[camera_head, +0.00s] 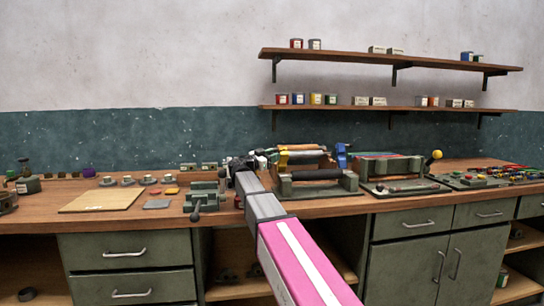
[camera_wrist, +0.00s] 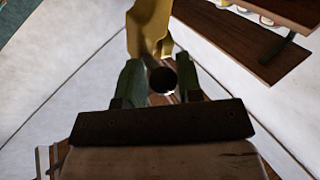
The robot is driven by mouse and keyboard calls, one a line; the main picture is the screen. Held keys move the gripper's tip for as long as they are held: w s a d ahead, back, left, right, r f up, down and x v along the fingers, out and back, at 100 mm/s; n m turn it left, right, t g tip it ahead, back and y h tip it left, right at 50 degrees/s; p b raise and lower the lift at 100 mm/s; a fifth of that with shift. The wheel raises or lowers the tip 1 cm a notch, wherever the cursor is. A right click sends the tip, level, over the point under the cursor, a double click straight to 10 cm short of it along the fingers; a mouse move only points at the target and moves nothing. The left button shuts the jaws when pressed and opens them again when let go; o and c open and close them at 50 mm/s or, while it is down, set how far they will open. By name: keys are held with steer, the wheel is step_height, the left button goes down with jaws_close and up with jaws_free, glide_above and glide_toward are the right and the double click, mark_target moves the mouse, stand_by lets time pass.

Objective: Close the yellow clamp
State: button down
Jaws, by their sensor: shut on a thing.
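The yellow clamp (camera_head: 283,159) is at the left end of a frame with rollers on the workbench, just right of my gripper (camera_head: 263,157) in the head view. In the wrist view the yellow clamp (camera_wrist: 150,28) comes down from the top, and its lower part reaches between the two green fingers of my gripper (camera_wrist: 159,62). My gripper is shut on it. A dark round end (camera_wrist: 162,80) shows between the fingers. The clamp is small in the head view and partly cut off in the wrist view, so its lever angle is unclear.
A blue clamp (camera_head: 341,156) stands at the frame's right end. The roller frame (camera_head: 345,184) is close to my gripper. A green vise (camera_head: 203,198) is on the left. A machine with a yellow knob (camera_head: 436,155) stands on the right. Shelves (camera_head: 400,109) hang on the wall above.

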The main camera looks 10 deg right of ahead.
steer(key=c, duration=0.8)
jaws_free()
steer(key=shift+r, duration=0.15)
steer(key=shift+r, duration=0.25)
steer(key=r, duration=0.3)
steer(key=shift+a+r, duration=0.3)
steer(key=shift+r, duration=0.1)
steer(key=shift+s+a+r, duration=1)
steer(key=shift+a+r, duration=0.05)
steer(key=shift+a, duration=0.55)
steer(key=shift+s+a+r, duration=0.95)
steer(key=shift+a+r, duration=0.15)
steer(key=shift+a, duration=0.5)
steer(key=shift+s+a+r, duration=1)
steer(key=shift+a+r, duration=0.05)
steer(key=shift+a, duration=0.55)
